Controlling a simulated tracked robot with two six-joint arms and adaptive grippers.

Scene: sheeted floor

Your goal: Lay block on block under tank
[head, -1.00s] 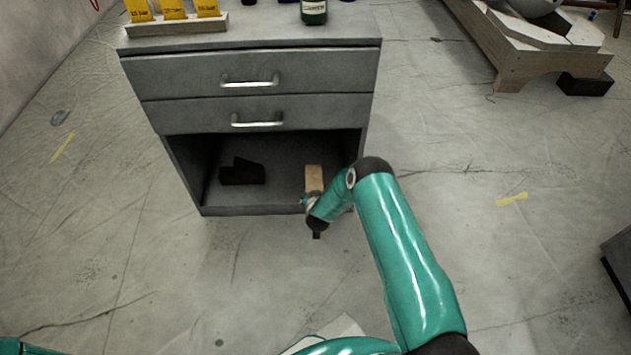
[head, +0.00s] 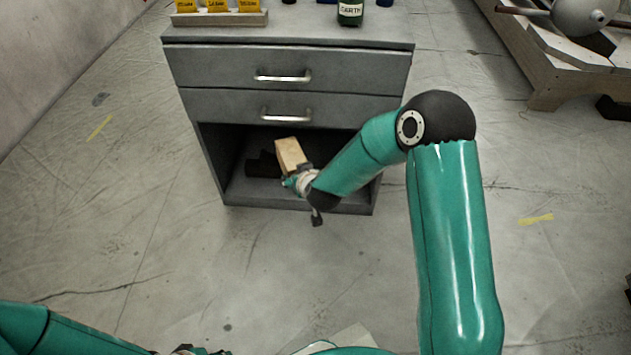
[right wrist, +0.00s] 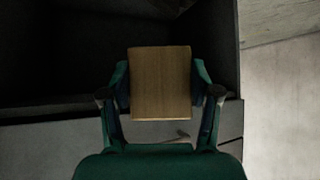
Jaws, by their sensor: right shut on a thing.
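My right gripper (head: 301,182) is shut on a pale wooden block (head: 290,155), held at the front of the grey cabinet's open lower compartment. In the right wrist view the wooden block (right wrist: 160,84) sits between the two fingers. A dark block (head: 262,166) lies inside the compartment, behind and left of the held one. The grey round tank (head: 583,14) is at the upper right, above a wooden stand (head: 549,92), partly cut off. A black block (head: 612,108) lies on the floor by the stand. My left arm shows at the lower left; its fingers are out of view.
The grey cabinet (head: 290,67) has two closed drawers above the compartment. On its top are a rack with yellow cards (head: 219,19) and a green bottle (head: 350,12). The floor between cabinet and stand is clear apart from a yellow tape strip (head: 536,219).

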